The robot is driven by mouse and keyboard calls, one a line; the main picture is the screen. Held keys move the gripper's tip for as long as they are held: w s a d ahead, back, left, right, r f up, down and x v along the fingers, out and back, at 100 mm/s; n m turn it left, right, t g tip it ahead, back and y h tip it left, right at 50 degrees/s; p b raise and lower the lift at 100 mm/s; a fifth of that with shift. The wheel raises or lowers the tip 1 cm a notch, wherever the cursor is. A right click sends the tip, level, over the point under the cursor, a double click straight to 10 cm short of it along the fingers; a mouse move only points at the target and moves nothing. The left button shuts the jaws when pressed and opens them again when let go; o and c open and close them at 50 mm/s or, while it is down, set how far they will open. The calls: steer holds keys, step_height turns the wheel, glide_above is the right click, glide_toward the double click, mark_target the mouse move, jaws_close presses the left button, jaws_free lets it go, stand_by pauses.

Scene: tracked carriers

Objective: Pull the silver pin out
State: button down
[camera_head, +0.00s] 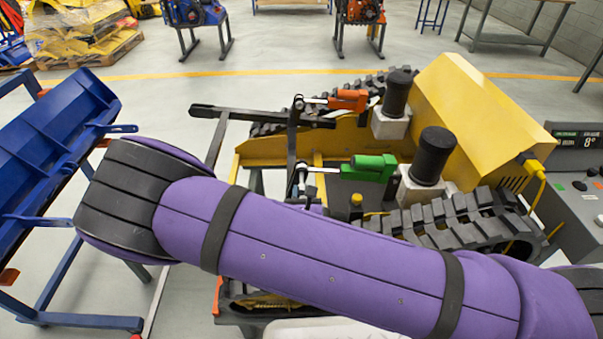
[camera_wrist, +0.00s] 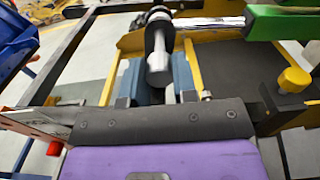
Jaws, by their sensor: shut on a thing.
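In the wrist view a silver pin (camera_wrist: 159,64) with a rounded end points toward my palm. Its far end meets a dark fitting on a black bar. The exact contact is partly hidden.
An orange clamp handle (camera_head: 348,100) sits farther back. A yellow tracked carrier (camera_head: 470,115) with black rollers stands at the right, a control panel (camera_head: 582,160) beside it. A blue rack (camera_head: 45,150) is at the left. A yellow knob (camera_wrist: 294,78) is near my gripper's right.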

steer(key=shift+s, duration=1.4)
steer(key=shift+s, duration=0.15)
steer(key=shift+s+a, duration=0.1)
steer(key=shift+s, duration=1.6)
